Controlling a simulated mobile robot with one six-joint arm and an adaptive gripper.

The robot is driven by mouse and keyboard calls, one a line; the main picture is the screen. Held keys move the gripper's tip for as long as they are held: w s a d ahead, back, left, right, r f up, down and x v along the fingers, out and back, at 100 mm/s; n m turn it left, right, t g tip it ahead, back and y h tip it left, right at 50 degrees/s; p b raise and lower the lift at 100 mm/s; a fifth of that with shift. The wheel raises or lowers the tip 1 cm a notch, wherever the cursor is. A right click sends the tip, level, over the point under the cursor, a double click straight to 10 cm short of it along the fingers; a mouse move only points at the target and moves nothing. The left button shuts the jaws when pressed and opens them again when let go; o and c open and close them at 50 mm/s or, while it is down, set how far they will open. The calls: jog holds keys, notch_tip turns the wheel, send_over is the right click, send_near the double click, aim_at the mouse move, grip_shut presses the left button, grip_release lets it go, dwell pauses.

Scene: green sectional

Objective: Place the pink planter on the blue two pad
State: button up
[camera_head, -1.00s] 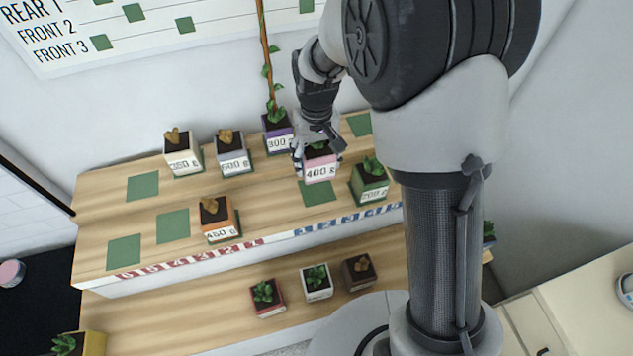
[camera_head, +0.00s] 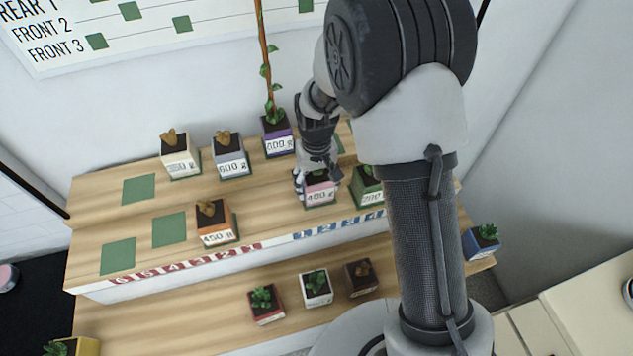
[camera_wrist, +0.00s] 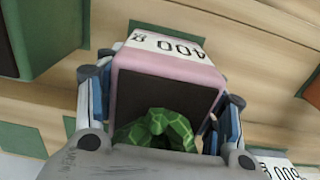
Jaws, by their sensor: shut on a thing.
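The pink planter (camera_head: 320,194), labelled 400 g and holding a green plant, sits low over a green pad (camera_head: 322,206) in the front row of the upper shelf, above the blue number strip. A thin green edge shows around its base; I cannot tell whether it touches the pad. The strip's digits are too small to read surely. My gripper (camera_head: 317,180) is shut on the planter from behind. In the wrist view the pink planter (camera_wrist: 168,82) stands between the two fingers (camera_wrist: 160,120), its plant near the palm.
A green 200 g planter (camera_head: 367,188) stands close on the right. The purple planter (camera_head: 279,143) with a tall stem stands behind to the left. The orange planter (camera_head: 216,232) is farther left. Bare green pads (camera_head: 169,230) lie at the left. Several planters fill the lower shelf.

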jog(key=shift+f, duration=0.2)
jog(key=o, duration=1.4)
jog(key=shift+r, duration=0.1)
jog(key=shift+c, duration=0.2)
jog(key=shift+r, duration=0.1)
notch_tip(320, 180, up, 12)
jog(key=p, duration=0.2)
jog(key=shift+r+p, duration=0.1)
jog(key=shift+p, duration=0.3)
jog(key=s+d+r+m+t, duration=0.1)
jog(key=s+d+r+t, duration=0.1)
jog(key=s+d+r, duration=0.4)
jog(key=s+d+r+t, duration=0.1)
jog(key=s+d+r, duration=0.1)
jog(key=s+r, duration=0.7)
jog(key=s+d+r+m+t, duration=0.1)
jog(key=s, duration=0.8)
jog(key=shift+d+r+t, duration=0.3)
jog(key=shift+d, duration=0.1)
